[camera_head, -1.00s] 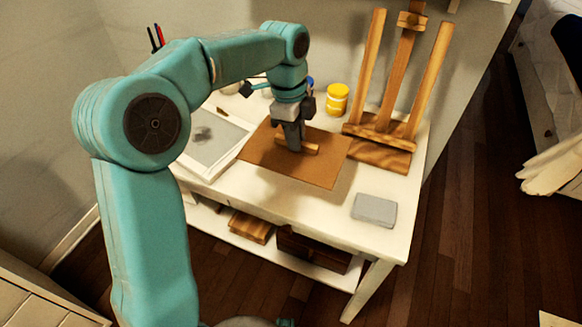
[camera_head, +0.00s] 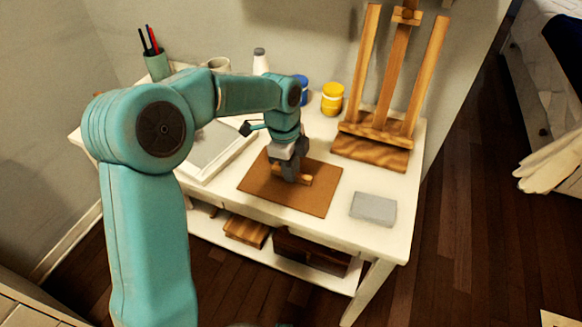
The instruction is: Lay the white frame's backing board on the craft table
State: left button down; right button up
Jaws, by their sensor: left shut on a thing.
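The backing board (camera_head: 310,203) is a flat brown rectangle with a small wooden bar (camera_head: 308,180) on its upper face. My left gripper (camera_head: 290,176) points down and is shut on the bar. The board is at the middle of the white craft table (camera_head: 240,210), low over the top or resting on it; I cannot tell which. The white frame (camera_head: 240,146) lies on the table to the left of the board, partly behind my left arm. My right gripper is not in view.
A wooden easel (camera_head: 372,150) stands at the back right. A grey block (camera_head: 373,208) lies right of the board. Yellow (camera_head: 332,100) and blue (camera_head: 301,88) jars, a white bottle (camera_head: 260,62) and a green pen cup (camera_head: 158,66) stand at the back.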

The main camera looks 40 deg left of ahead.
pick_arm(q)
jog(key=c, duration=1.1)
grip_release()
jog(key=shift+f, duration=0.15)
notch_tip(320, 180, up, 12)
jog(key=a+p, duration=0.1)
jog(key=p, duration=0.2)
jog(key=shift+a, duration=0.2)
jog(key=shift+s, duration=0.15)
